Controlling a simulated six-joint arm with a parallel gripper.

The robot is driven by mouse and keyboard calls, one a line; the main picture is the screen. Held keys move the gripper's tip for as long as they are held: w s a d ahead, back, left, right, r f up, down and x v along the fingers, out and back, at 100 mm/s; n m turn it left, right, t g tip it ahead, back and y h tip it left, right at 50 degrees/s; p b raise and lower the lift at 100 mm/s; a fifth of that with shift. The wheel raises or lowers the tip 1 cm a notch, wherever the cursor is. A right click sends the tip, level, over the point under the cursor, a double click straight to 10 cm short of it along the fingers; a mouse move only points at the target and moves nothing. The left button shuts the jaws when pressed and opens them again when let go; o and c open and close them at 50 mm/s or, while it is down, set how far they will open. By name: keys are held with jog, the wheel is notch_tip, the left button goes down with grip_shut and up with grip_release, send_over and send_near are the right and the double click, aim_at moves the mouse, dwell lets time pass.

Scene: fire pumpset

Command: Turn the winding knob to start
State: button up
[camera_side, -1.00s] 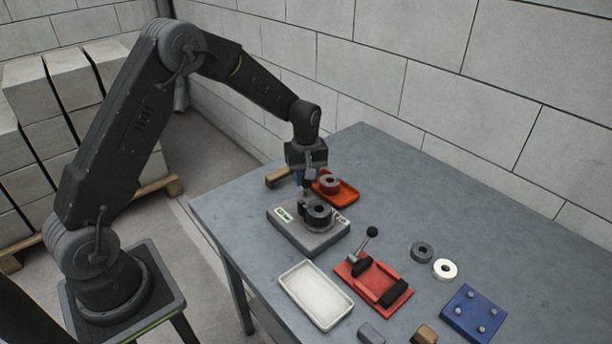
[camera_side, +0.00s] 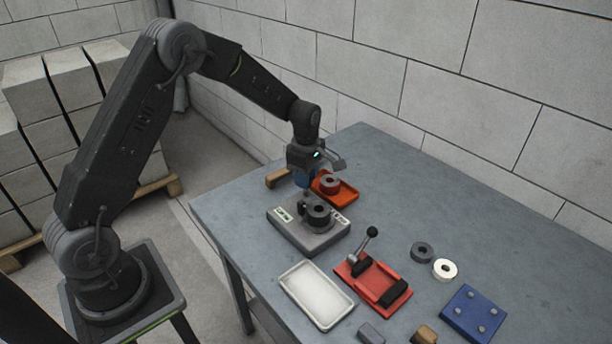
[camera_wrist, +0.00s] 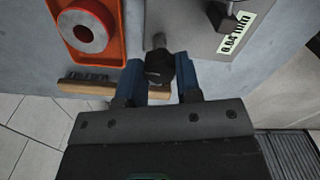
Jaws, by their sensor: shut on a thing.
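The winding machine is a low grey box (camera_side: 298,234) with a dark ring (camera_side: 319,211) on its top and pale labels. In the wrist view its plate (camera_wrist: 188,28) fills the top centre, with a label reading about 0.04 mm. The winding knob (camera_wrist: 160,66) is a small dark knob by the box's near edge in that view. My gripper (camera_wrist: 159,78) has its blue fingers on both sides of the knob and is shut on it. In the side view my gripper (camera_side: 305,185) is above the back of the box and mostly hides the knob.
A white tray (camera_side: 294,291), a red lever fixture (camera_side: 384,285), loose rings (camera_side: 422,252) and a blue peg plate (camera_side: 474,313) lie in front and to the right.

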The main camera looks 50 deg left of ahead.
jog(key=shift+n, duration=0.3)
jog(key=o, duration=0.9)
jog(key=shift+r, duration=0.15)
notch_tip(320, 180, up, 14)
jog(key=shift+f, duration=0.2)
